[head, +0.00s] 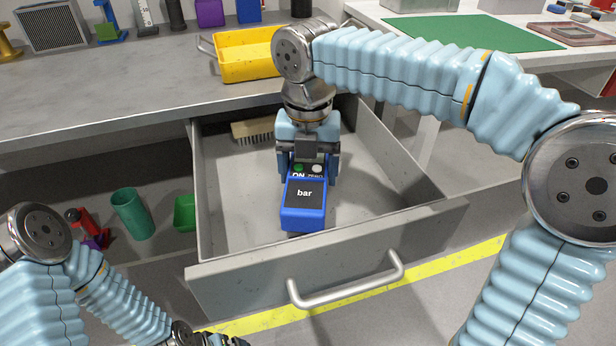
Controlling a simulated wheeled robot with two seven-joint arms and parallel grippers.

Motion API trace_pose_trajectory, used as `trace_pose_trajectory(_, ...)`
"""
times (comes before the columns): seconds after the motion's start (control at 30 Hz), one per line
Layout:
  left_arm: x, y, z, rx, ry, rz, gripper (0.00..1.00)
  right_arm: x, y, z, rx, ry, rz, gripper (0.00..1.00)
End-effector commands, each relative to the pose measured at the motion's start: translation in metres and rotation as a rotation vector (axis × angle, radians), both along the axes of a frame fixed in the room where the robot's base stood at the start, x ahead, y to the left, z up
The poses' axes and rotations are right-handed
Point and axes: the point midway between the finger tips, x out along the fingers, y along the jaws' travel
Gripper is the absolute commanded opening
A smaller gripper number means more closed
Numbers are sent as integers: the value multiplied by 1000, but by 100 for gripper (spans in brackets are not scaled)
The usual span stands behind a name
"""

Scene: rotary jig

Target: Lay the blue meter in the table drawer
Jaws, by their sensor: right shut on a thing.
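The blue meter (303,208), with a dark "bar" display and green and white buttons, is over the open table drawer (235,200). My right gripper (308,172) points down into the drawer and is shut on the meter's far end. The meter's near end reaches toward the drawer front. I cannot tell whether the meter touches the drawer floor. My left gripper (222,340) is at the bottom edge, cut off by the frame, so its jaws cannot be made out.
A brush (252,131) lies at the back left of the drawer. The drawer floor is otherwise mostly clear. A yellow tray (262,70) stands on the tabletop behind. A green cup (132,213) and a red-and-purple thing (88,228) are on the shelf at left.

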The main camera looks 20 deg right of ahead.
Motion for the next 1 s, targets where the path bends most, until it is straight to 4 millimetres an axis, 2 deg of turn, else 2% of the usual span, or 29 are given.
trace_pose_trajectory(0.1,0,1,-3,2,-1,3,100,-1,1,-14,1,-1,1,38)
trace_pose_trajectory(0.5,1,1,-5,2,-1,3,100,-1,1,-20,1,-1,1,38)
trace_pose_trajectory(0.53,1,2,-4,2,-1,3,100,-1,1,-19,1,-1,1,79)
trace_pose_trajectory(0.67,1,1,-4,2,-1,3,100,-1,1,-19,1,-1,1,99)
trace_pose_trajectory(0.87,1,1,-4,2,-1,3,100,-1,1,-18,1,-1,1,100)
trace_pose_trajectory(1.0,0,1,-1,1,0,1,100,0,1,-9,1,-3,1,100)
